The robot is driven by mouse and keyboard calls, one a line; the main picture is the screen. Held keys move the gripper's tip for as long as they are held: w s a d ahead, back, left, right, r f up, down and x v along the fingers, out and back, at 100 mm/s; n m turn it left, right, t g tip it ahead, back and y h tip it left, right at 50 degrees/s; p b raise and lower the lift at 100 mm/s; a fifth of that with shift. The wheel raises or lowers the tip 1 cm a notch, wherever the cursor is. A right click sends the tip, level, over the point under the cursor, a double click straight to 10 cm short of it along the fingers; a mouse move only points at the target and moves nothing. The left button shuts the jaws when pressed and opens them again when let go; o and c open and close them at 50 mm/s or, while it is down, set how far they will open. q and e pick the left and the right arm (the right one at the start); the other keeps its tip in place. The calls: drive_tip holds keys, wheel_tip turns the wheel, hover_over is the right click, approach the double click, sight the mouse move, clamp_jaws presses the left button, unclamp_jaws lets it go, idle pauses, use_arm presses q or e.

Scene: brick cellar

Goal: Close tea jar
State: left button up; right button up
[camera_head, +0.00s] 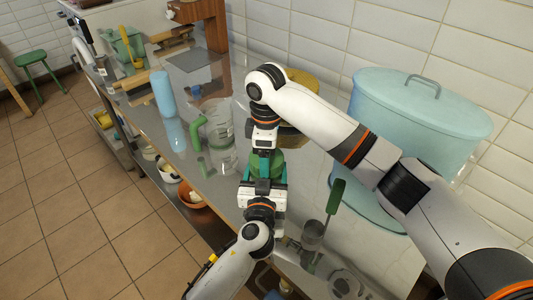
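The tea jar (266,158) looks like a small green jar on the metal counter, mostly hidden between my two grippers. My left gripper (264,171) comes from the front, with a teal finger on each side of the jar, and appears closed around it. My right gripper (264,146) is directly above the jar and points down at its top. Its fingers and the lid are hidden or too small to tell apart, so I cannot see whether it holds the lid.
A glass pitcher (222,148) with a green handle stands close left of the jar, and a blue cylinder (162,95) farther left. A large light-blue lidded container (415,110) stands right by the tiled wall. A green-handled tool (336,197) and metal cup (313,234) are front right.

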drive_tip(key=o, duration=1.1)
drive_tip(key=shift+r, duration=2.3)
drive_tip(key=shift+c, duration=0.5)
drive_tip(key=n, duration=0.1)
drive_tip(key=r+n, duration=0.1)
drive_tip(key=n, duration=0.2)
drive_tip(key=shift+r, duration=0.35)
drive_tip(key=n, duration=0.2)
drive_tip(key=r+n, duration=0.1)
drive_tip(key=n, duration=0.3)
drive_tip(key=shift+r, duration=0.35)
drive_tip(key=shift+f, duration=0.1)
